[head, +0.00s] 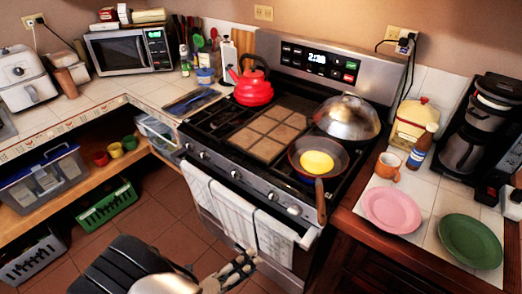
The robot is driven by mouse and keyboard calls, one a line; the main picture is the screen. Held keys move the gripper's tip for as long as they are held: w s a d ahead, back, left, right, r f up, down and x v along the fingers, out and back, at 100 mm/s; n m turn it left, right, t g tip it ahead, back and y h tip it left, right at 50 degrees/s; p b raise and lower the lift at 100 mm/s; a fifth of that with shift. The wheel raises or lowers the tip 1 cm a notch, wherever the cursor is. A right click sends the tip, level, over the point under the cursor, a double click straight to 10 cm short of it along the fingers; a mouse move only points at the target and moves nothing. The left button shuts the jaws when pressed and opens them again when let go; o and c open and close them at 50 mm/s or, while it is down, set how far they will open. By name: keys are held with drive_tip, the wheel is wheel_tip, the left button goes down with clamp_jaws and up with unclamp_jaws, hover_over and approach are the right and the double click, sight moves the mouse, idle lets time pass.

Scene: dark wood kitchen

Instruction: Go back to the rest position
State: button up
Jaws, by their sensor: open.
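My gripper (240,268) is at the bottom middle of the head view, low in front of the stove and below the towels on its oven door. It is open, with nothing seen between its fingers. My dark arm link reaches it from the bottom left. The gripper looks apart from the stove and from every object on the counters.
The stove (184,145) carries a red kettle (254,86), a domed lid (347,117) and a frying pan (299,150) whose handle sticks out over the front edge. Towels (235,215) hang before it. Tiled floor (150,215) is clear at left, beside a green basket (106,203).

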drive_tip(key=s+d+r+m+g+y, duration=0.35)
drive_tip(key=d+r+m+g, duration=0.85)
drive_tip(key=r+m, duration=0.6)
drive_tip(key=s+d+r+m+t+y, duration=0.2)
drive_tip(key=s+r+m+t+y, duration=0.1)
drive_tip(key=m, duration=0.8)
drive_tip(key=s+d+r+m+t+y, duration=0.3)
drive_tip(key=s+r+m+y, duration=0.3)
drive_tip(key=m, duration=0.6)
drive_tip(key=shift+d+r, duration=0.3)
drive_tip(key=shift+d, duration=0.05)
